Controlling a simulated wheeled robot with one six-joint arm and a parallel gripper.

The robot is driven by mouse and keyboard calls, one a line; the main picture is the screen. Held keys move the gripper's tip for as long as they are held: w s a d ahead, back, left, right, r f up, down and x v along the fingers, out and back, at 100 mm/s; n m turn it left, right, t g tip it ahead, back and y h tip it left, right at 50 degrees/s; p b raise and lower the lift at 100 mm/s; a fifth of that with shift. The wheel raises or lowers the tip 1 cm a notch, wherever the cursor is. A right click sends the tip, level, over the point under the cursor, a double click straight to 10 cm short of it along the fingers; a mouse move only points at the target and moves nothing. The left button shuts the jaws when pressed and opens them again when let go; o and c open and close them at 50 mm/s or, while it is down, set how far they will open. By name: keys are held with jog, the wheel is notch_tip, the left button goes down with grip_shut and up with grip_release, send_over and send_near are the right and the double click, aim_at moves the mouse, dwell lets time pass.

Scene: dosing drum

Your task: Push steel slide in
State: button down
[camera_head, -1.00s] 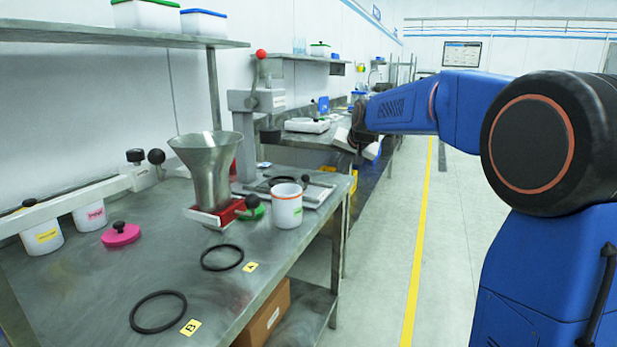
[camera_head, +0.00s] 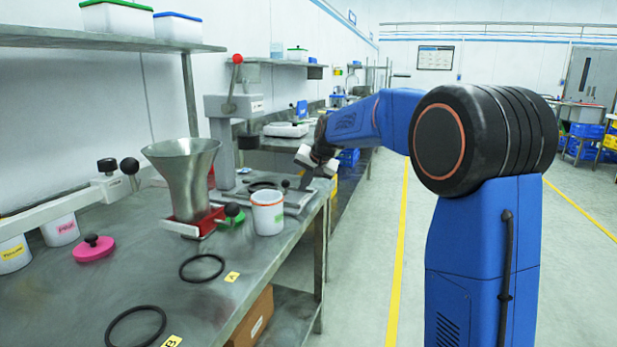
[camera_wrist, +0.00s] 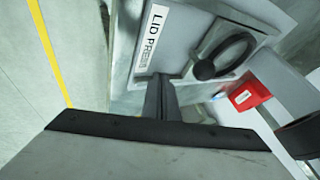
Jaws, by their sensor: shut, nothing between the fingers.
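The steel slide (camera_wrist: 196,52) is a flat grey plate with a dark ring and a black ball knob (camera_wrist: 204,69) on it. It sits in the base of the lid press (camera_head: 233,128), on the far part of the bench. In the head view the knob (camera_head: 285,184) shows near the right end of the slide. My gripper (camera_wrist: 160,80) is shut and empty, its fingertips beside the slide and the "LID PRESS" label (camera_wrist: 151,36). In the head view it hangs (camera_head: 306,184) just right of the knob. I cannot tell whether it touches the slide.
A white cup (camera_head: 268,215) stands in front of the press. A steel funnel (camera_head: 183,175) with a red base stands to its left. Black rings (camera_head: 203,268) lie on the near bench. The floor right of the bench is clear.

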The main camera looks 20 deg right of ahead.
aim_at(281, 187)
jog(key=shift+w+a, duration=0.75)
jog(key=shift+a, duration=0.25)
jog(key=shift+w+a, duration=0.45)
jog(key=shift+a, duration=0.15)
jog(key=w+a, duration=0.2)
jog(key=a, duration=0.1)
jog(key=shift+w+a, duration=0.25)
jog(key=shift+w+a+r, duration=0.1)
jog(key=shift+w+a, duration=0.1)
